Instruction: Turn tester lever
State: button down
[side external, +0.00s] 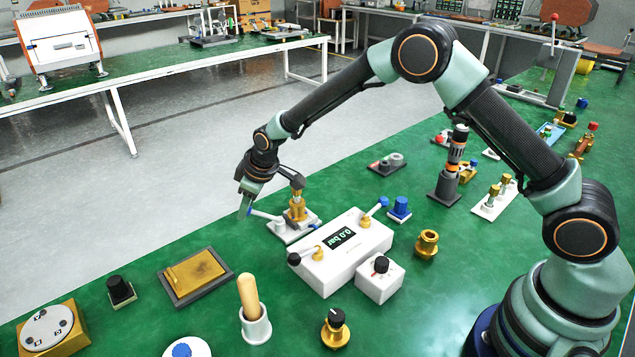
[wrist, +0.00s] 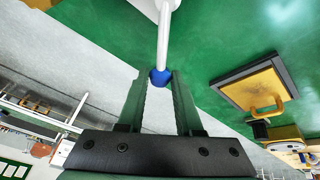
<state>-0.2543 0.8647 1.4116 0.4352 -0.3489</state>
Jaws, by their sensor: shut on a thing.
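A white lever arm (wrist: 164,38) with a blue ball knob (wrist: 160,77) shows in the wrist view. My gripper (wrist: 161,75) is shut on the blue knob, with one finger on each side of it. In the side view my gripper (side external: 245,208) is low at the left end of the lever (side external: 266,216), partly covering it. The lever extends from a small white fixture (side external: 293,232) with a brass part (side external: 297,208) standing on it.
A grey tray with a gold plate (side external: 196,274) lies at the left of the green table. A wooden-handled tool (side external: 248,293) stands in a white cup in front. A white box with a black knob (side external: 380,279) and a brass fitting (side external: 427,244) stand to the right.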

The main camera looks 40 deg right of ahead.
jog(key=shift+w+d, duration=0.1)
jog(key=shift+d, duration=0.05)
jog(key=c, duration=0.6)
grip_release()
jog(key=v, duration=1.2)
